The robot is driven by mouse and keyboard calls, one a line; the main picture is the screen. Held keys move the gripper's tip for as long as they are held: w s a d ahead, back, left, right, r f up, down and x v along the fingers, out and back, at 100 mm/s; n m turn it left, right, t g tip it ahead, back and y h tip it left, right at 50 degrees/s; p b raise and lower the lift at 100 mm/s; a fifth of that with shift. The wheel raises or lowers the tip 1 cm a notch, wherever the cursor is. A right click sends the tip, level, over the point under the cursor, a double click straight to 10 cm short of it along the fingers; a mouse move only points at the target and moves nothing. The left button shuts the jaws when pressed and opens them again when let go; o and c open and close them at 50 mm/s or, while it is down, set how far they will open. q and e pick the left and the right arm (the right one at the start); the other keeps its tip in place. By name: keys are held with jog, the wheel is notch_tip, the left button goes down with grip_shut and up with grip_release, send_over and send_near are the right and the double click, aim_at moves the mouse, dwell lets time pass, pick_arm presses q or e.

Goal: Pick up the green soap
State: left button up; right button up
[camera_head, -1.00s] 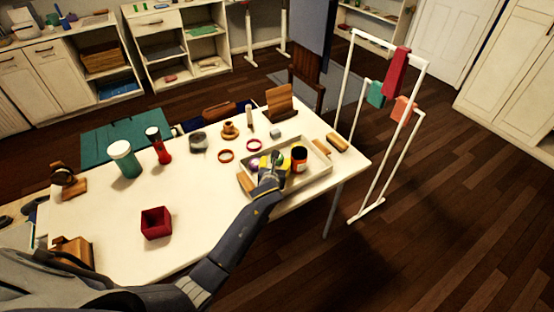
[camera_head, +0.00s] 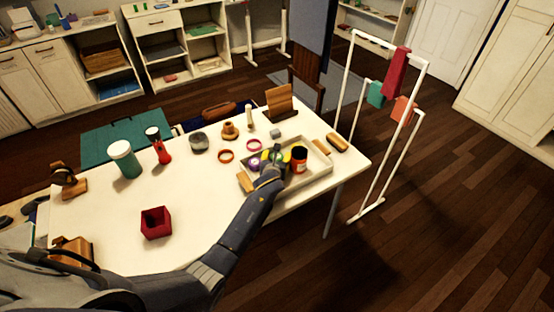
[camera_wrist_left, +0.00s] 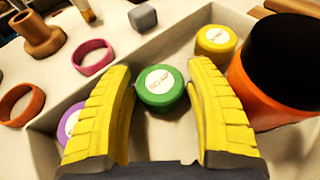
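The green soap (camera_wrist_left: 162,89) is a round cake with a white label, lying in the shallow tray (camera_wrist_left: 180,32). In the left wrist view it sits between and just beyond the fingers of my left gripper (camera_wrist_left: 161,70). The two yellow fingers are spread apart, with the soap visible in the gap; I cannot tell whether either touches it. In the head view my left gripper (camera_head: 276,158) reaches down into the tray and largely hides the soap. My right gripper is not in view.
A purple round soap (camera_wrist_left: 70,122) lies left of the left finger, and a yellow one (camera_wrist_left: 216,40) behind the right. An orange jar with a black lid (camera_wrist_left: 270,75) stands close on the right. The tray wall runs behind. The table (camera_head: 110,220) has free room left of the tray.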

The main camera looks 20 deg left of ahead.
pick_arm(q)
jog(key=c, duration=0.8)
jog(key=shift+r, duration=0.1)
